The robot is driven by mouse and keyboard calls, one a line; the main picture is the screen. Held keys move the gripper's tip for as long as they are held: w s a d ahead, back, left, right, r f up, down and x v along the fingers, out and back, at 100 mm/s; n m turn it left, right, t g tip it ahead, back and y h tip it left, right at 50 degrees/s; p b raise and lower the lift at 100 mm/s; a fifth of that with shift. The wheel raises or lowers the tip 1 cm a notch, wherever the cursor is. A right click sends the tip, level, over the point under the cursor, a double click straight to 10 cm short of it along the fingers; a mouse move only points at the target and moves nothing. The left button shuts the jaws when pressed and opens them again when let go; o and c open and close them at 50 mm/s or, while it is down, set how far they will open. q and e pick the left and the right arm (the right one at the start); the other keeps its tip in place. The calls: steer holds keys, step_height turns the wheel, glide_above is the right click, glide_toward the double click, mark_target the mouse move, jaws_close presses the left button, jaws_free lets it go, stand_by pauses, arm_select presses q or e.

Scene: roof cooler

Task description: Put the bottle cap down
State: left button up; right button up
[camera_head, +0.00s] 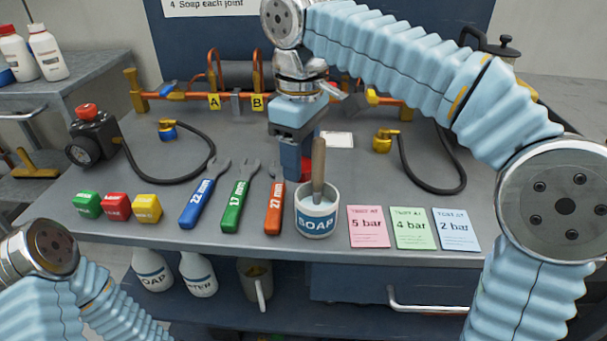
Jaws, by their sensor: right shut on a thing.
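My right gripper (291,160) reaches down from above over the middle of the workbench, just behind the soap cup. It is shut on a small red piece (306,167), which seems to be the bottle cap. The jaws and the cup hide most of it, and I cannot tell whether it touches the bench top. The white soap cup (317,222) stands upright with a brush handle (319,165) sticking up. My left arm shows at the lower left, but its gripper is out of view.
Blue (199,200), green (237,205) and orange (273,208) wrenches lie left of the cup. Pink (368,226), green (413,228) and blue (455,229) cards lie right. Coloured blocks (117,206) and a gauge (92,145) stand left. Bottles (152,272) stand below.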

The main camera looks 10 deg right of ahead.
mark_target(304, 162)
steer(key=shift+w+d+f+b, duration=0.1)
steer(key=shift+f, duration=0.6)
steer(key=shift+w+d+f+b, duration=0.15)
steer(key=shift+f, duration=0.6)
steer(key=shift+w+d+f+b, duration=0.1)
steer(key=shift+f, duration=0.6)
steer(key=shift+f, duration=0.2)
steer(key=o, duration=0.8)
